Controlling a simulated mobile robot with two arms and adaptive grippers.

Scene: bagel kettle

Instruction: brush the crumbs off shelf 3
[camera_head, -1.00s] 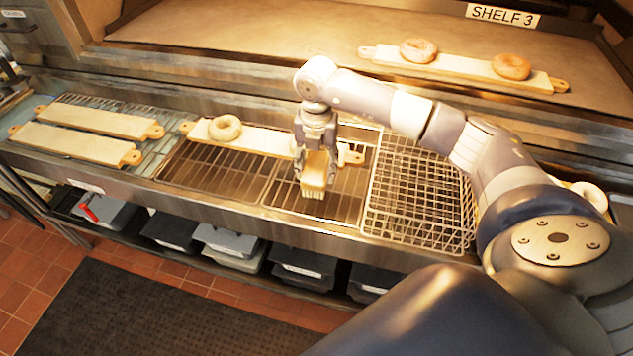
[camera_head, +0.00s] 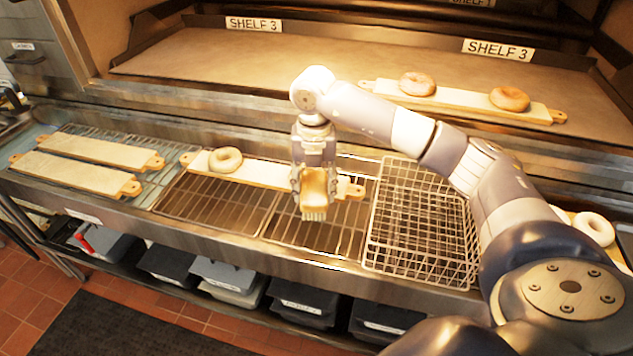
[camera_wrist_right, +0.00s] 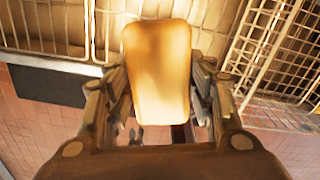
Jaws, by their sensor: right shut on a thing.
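Shelf 3 (camera_head: 230,62) is the wide tan deck at the back, with SHELF 3 labels on its rear edge. I cannot make out separate crumbs on it. My right gripper (camera_head: 314,190) is shut on a brush (camera_head: 314,200) with a wooden block and pale bristles pointing down. The brush hangs above the wire racks in front of the shelf. In the right wrist view the brush block (camera_wrist_right: 158,75) sits between both fingers. My left gripper is not in view.
A board (camera_head: 450,100) with two bagels lies on the right of the shelf. Another board (camera_head: 262,171) with a bagel spans the racks (camera_head: 215,200). A wire basket (camera_head: 420,225) stands right of the brush. Two bare boards (camera_head: 75,172) lie left. The shelf's left and middle are clear.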

